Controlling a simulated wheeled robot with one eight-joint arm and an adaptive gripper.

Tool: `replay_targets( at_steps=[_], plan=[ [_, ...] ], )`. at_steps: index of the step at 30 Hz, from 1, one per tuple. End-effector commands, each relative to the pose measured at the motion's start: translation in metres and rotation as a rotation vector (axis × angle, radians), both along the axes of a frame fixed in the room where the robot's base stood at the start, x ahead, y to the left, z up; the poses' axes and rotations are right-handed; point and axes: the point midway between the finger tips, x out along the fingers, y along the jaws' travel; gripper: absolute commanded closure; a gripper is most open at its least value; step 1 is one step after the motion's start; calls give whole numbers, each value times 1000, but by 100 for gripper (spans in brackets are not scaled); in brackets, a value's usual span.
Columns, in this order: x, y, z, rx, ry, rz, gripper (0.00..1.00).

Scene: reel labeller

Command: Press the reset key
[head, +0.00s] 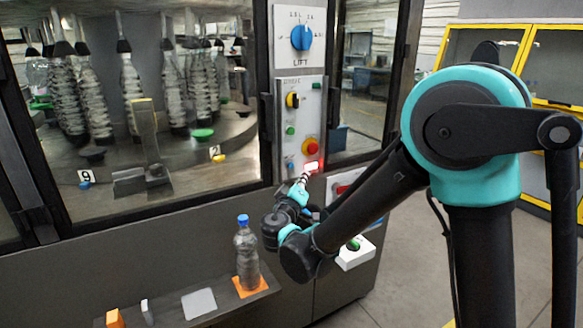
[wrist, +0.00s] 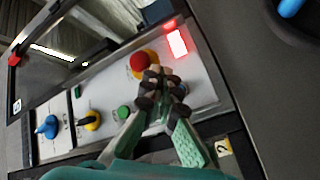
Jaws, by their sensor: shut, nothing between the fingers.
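The control panel (head: 312,85) is a pale plate on the machine front. Its keys are a green button (head: 290,131), a red mushroom button on yellow (head: 311,147), a small blue button (head: 290,165) and a lit red-white key (head: 311,167). No reset label is legible. My gripper (head: 303,178) is shut and empty at the panel's lower end. In the wrist view its fingertips (wrist: 162,86) overlap the edge of the red button (wrist: 142,64), with the blue button (wrist: 185,106) close beside them and the lit key (wrist: 177,43) beyond. Contact cannot be told.
A yellow selector (head: 292,100) and a blue LIFT knob (head: 302,37) sit higher up. A bottle with a blue cap (head: 247,255) stands on a shelf at lower left. A white box with a green button (head: 355,252) is below my forearm. Glass doors flank the panel.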

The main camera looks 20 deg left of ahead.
Motion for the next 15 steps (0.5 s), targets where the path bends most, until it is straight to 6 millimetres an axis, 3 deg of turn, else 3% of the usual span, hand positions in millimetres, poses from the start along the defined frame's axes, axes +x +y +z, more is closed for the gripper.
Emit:
replay_targets(
  at_steps=[7,15],
  plan=[
    [20,24,0,0,0,-1,100],
    [31,36,0,0,0,0,100]
  ],
)
